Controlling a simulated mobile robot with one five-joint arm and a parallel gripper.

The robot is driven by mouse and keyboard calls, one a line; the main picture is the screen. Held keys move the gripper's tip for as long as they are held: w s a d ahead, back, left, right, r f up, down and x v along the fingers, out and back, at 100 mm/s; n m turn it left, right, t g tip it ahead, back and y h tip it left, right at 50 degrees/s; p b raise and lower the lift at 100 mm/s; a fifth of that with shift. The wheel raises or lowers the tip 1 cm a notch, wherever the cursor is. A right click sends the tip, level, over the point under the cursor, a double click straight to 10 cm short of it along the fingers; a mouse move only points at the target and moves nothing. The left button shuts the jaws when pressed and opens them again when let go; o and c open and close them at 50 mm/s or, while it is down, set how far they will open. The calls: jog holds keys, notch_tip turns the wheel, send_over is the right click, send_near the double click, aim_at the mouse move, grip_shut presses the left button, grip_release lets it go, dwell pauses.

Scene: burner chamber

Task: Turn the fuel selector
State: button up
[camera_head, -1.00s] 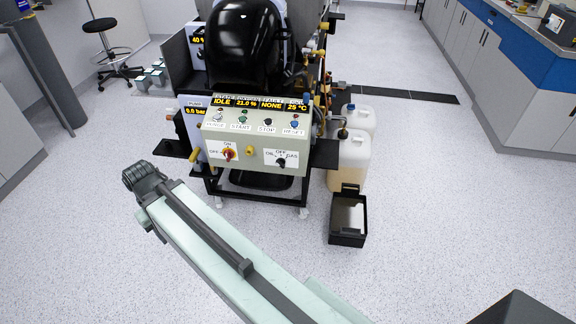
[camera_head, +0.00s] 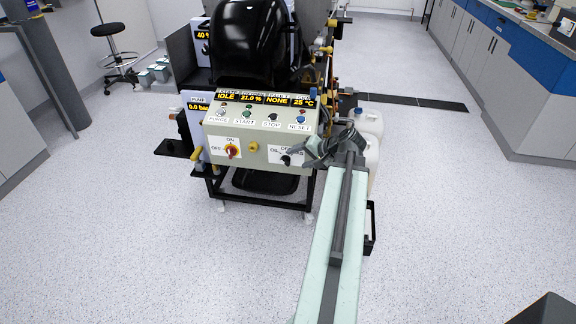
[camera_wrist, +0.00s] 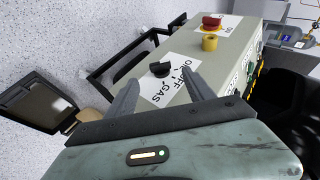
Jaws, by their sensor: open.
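The fuel selector (camera_head: 285,160) is a small black knob on a white label at the lower right of the grey control panel (camera_head: 270,146). In the wrist view the selector (camera_wrist: 160,69) shows with "OFF" and "GAS" lettering beside it; the rest of the label is partly hidden by a finger. My gripper (camera_head: 312,153) is at the panel's right end, close to the selector. In the wrist view its two fingers (camera_wrist: 160,90) are spread apart and empty, with the selector beyond them, between their tips. No contact with the knob shows.
A red and yellow rotary switch (camera_head: 232,151) and a yellow button (camera_head: 253,147) sit left of the selector. White jugs (camera_head: 369,124) and a black tray (camera_head: 371,228) stand at the right, partly behind my arm. The floor in front is clear.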

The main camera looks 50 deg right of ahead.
aim_at(288, 163)
jog(key=b+x, duration=0.5)
jog(key=x, duration=0.2)
jog(key=shift+f, duration=0.25)
jog(key=shift+w, duration=0.35)
grip_shut()
jog(key=f+t+b, duration=0.1)
jog(key=b, duration=0.2)
jog(key=shift+s, duration=0.1)
jog(key=t+b, duration=0.1)
jog(key=b, duration=0.1)
jog(key=m+t+y+b, duration=0.1)
jog(key=b, duration=0.1)
jog(key=shift+s+d+f, duration=0.1)
jog(key=shift+f, duration=0.15)
jog(key=m+t+y+b, duration=0.1)
jog(key=t+b, duration=0.2)
jog(key=b, duration=0.3)
jog(key=shift+f, duration=0.1)
jog(key=t+b, duration=0.1)
jog(key=b, duration=0.2)
jog(key=shift+m+t, duration=0.3)
jog(key=shift+r+b, duration=0.25)
jog(key=shift+b, duration=0.05)
